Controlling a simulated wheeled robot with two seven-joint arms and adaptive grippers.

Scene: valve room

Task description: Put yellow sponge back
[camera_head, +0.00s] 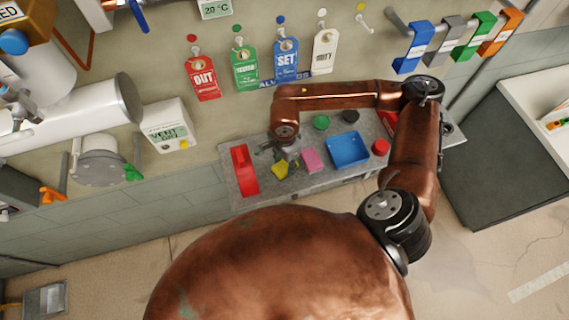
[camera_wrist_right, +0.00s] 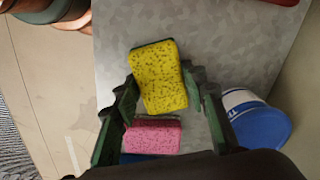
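The yellow sponge (camera_head: 280,170) lies toward the front left of the grey shelf, between a red block and a pink sponge (camera_head: 313,160). My right gripper (camera_head: 281,153) is over it. In the right wrist view the yellow sponge (camera_wrist_right: 159,76), dark-speckled with a dark green back edge, sits slightly turned between the spread fingers of my right gripper (camera_wrist_right: 160,85). The fingers are close to its sides, and a gap shows by the left one; I see no firm hold. The pink sponge (camera_wrist_right: 152,136) is just below it there. My left gripper is not in view.
A blue tray (camera_head: 347,150), red block (camera_head: 244,170), green disc (camera_head: 321,122), black disc (camera_head: 350,116) and red round piece (camera_head: 381,147) stand on the grey shelf (camera_head: 285,190). Tags hang on the wall behind. A blue-and-white round object (camera_wrist_right: 258,122) is right of the fingers.

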